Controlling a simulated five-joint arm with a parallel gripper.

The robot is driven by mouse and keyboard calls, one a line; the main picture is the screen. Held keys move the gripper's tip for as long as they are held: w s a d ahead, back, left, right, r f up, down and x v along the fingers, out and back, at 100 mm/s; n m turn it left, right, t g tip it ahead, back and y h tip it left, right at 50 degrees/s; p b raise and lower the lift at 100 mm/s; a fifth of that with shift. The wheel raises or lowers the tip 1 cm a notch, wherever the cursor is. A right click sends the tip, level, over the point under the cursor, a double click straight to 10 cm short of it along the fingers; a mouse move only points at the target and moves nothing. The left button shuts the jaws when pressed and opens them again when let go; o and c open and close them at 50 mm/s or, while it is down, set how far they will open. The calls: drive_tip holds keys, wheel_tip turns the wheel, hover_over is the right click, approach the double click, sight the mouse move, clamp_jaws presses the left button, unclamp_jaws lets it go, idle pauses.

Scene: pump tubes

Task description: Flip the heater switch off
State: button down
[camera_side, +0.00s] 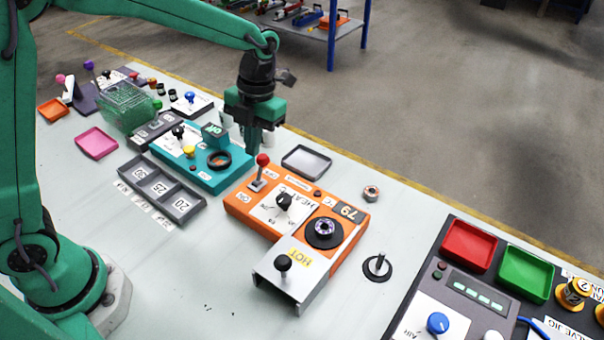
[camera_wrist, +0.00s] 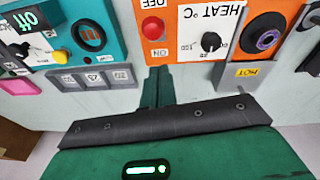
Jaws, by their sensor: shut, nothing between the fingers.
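The heater is an orange box (camera_side: 338,242) with a "HEAT °C" dial and a "79" display; its orange face also shows in the wrist view (camera_wrist: 180,12). Its switch is a lever with a red ball (camera_side: 263,159), at the box's left end in the side view. In the wrist view the red ball (camera_wrist: 152,27) sits between an "OFF" label above and an "ON" label below. I cannot tell for sure which way the lever leans.
A teal device (camera_side: 205,172) with a round dark ring stands left of the heater. A grey compartment tray (camera_side: 160,188) lies in front of it. An empty grey tray (camera_side: 306,161) and a nut (camera_side: 371,192) lie behind the heater. A black lever (camera_side: 378,265) stands at its right.

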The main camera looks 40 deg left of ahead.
sight(264, 154)
drive_tip(key=w+r, duration=0.4)
drive_tip(key=shift+w+a+r, duration=0.2)
drive_tip(key=shift+w+r, duration=0.05)
drive_tip(key=shift+r, duration=0.1)
idle(0.4)
drive_tip(key=s+a+r+n+t, duration=0.45)
drive_tip(key=s+r+n, duration=0.25)
drive_tip(key=s+n, duration=0.7)
drive_tip(key=s+a+n+t, duration=0.1)
drive_tip(key=s+n, duration=0.3)
drive_tip(key=n, duration=0.6)
drive_tip(key=s+a+f+n+t, duration=0.1)
drive_tip(key=s+a+n+t, duration=0.1)
drive_tip(key=n, duration=0.8)
drive_tip(key=shift+s+a+n, duration=0.3)
drive_tip(key=shift+s+a, duration=0.15)
drive_tip(key=shift+s, duration=0.6)
